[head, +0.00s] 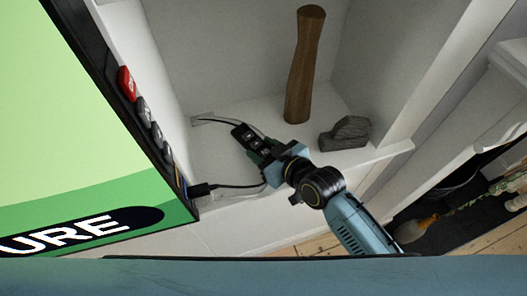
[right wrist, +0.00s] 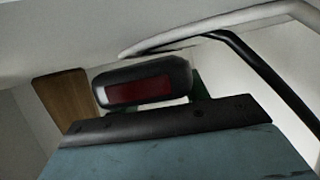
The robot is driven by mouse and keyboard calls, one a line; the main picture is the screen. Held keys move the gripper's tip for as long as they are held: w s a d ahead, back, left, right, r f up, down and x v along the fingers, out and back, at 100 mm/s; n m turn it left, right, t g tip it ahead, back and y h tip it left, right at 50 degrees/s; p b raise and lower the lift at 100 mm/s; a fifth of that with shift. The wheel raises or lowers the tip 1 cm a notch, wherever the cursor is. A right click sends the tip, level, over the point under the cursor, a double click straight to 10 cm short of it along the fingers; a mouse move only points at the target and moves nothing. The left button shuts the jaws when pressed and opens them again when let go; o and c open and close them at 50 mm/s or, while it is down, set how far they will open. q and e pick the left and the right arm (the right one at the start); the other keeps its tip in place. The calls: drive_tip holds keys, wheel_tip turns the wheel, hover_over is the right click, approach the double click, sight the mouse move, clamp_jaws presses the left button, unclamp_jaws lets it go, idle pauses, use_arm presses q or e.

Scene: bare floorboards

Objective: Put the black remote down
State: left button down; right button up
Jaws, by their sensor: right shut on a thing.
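The black remote (head: 244,136) is in my right gripper (head: 264,156), over the white shelf (head: 212,165) in the head view. The gripper is shut on the remote's near end, and its far end sticks out past the fingers. In the right wrist view the remote's rounded black end with a dark red window (right wrist: 140,90) shows beyond the edge of the gripper (right wrist: 170,120). I cannot tell whether the remote touches the shelf. My left gripper is not in view.
A wooden post-like piece (head: 304,65) stands on the shelf, with a dark grey stone-like lump (head: 345,133) to its right. A green screen device (head: 60,120) with buttons stands at left. A black cable (head: 232,186) runs from it near the gripper. White shelf shows left of the remote.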

drive_tip(key=shift+f, duration=0.55)
drive_tip(key=shift+f, duration=0.1)
drive_tip(key=o, duration=1)
drive_tip(key=shift+o, duration=0.2)
drive_tip(key=p+v, duration=0.1)
drive_tip(key=v, duration=1.1)
drive_tip(key=shift+s+d, duration=0.1)
